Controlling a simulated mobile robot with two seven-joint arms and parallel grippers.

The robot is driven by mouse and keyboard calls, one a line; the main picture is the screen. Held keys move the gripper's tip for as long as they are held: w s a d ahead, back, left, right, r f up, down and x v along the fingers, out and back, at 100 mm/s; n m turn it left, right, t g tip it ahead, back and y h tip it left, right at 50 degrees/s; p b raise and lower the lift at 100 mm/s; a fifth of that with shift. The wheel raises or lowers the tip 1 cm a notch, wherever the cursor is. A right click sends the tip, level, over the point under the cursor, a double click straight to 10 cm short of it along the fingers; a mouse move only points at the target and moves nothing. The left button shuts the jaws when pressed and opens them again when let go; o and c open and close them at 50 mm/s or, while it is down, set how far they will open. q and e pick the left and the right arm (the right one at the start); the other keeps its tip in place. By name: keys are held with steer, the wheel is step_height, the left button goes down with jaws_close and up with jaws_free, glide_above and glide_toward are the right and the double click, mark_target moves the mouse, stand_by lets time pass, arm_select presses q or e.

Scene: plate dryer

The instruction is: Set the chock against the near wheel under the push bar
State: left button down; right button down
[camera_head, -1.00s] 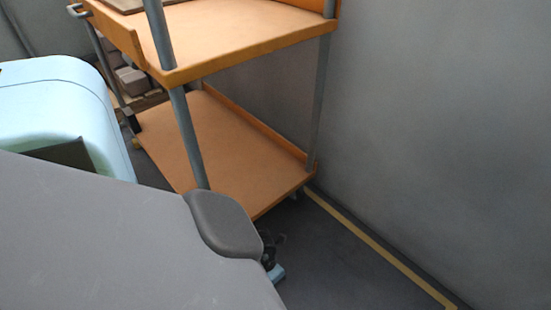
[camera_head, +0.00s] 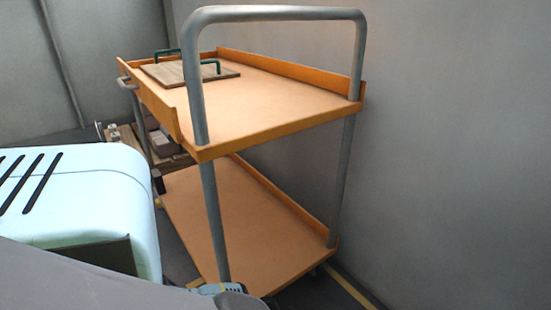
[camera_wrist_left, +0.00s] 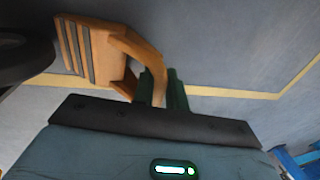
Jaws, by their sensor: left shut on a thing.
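The orange chock (camera_wrist_left: 98,52) is a ridged wedge with a curved handle, in the upper left of the left wrist view. My left gripper (camera_wrist_left: 160,88) is shut on its handle with dark green fingers. A dark round part (camera_wrist_left: 22,58), which looks like a cart wheel, is at the left edge, just left of the chock; I cannot tell whether they touch. In the head view the push bar (camera_head: 275,14) rises at the cart's near end. The near wheel below it, the chock and the fingers are hidden there behind my arm. My right gripper is not in view.
The orange two-shelf cart (camera_head: 275,115) stands beside a grey wall (camera_head: 450,130). A board with green handles (camera_head: 165,74) lies on its top shelf. A yellow floor line (camera_head: 350,289) runs along the wall, and also crosses the left wrist view (camera_wrist_left: 230,92).

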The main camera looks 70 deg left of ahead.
arm_select(q)
steer(key=shift+a, duration=0.2)
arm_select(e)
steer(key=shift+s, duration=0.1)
arm_select(q)
steer(key=shift+s+a, duration=0.1)
steer(key=shift+a, duration=0.2)
steer(key=c, duration=1.3)
jaws_free()
steer(key=shift+c, duration=0.2)
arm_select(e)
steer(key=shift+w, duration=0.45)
arm_select(q)
steer(key=shift+r, duration=0.15)
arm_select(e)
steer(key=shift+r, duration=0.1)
